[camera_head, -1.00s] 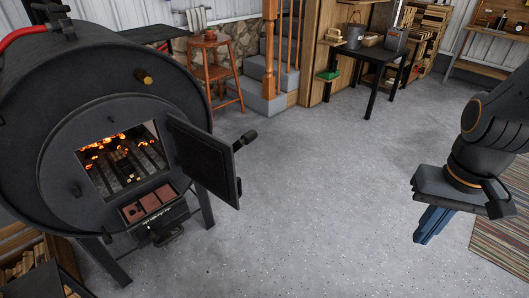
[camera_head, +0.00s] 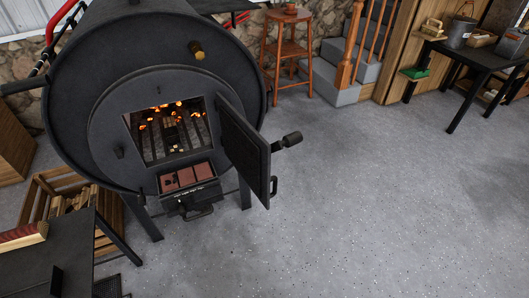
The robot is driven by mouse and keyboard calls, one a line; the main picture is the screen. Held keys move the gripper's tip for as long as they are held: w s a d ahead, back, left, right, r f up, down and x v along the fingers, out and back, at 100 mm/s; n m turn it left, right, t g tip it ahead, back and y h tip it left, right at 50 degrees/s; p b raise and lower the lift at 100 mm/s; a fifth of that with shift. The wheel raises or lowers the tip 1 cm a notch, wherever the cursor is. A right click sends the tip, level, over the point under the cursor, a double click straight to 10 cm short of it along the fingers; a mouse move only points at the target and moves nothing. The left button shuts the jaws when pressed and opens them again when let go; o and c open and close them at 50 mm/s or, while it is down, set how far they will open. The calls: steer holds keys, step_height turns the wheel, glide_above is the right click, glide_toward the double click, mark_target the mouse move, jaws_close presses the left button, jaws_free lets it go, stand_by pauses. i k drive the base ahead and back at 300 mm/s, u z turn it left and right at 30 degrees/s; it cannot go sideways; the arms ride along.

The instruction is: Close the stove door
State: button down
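The black barrel woodstove (camera_head: 90,75) stands on legs at the left of the head view. Its square firebox opening (camera_head: 170,130) shows glowing embers on a grate. The stove door (camera_head: 243,150) hangs open on the right side of the opening, swung outward toward the viewer. A dark knob-ended handle (camera_head: 288,141) sticks out to the right from the door, and a smaller loop (camera_head: 274,186) is at its lower edge. Below the opening is a drawer with reddish bricks (camera_head: 187,177). My gripper is outside the view.
Open grey floor (camera_head: 380,200) lies right of the door. A dark side table (camera_head: 60,255) is at the lower left, near a wooden crate of firewood (camera_head: 70,200). A reddish stool (camera_head: 288,50), stairs (camera_head: 340,85) and a black table (camera_head: 480,60) stand at the back.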

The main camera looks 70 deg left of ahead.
mark_target(249, 152)
steer(key=i, duration=2.25)
steer(key=u, duration=5.2)
steer(key=k, duration=0.55)
steer(key=z, duration=0.85)
steer(key=i, duration=0.45)
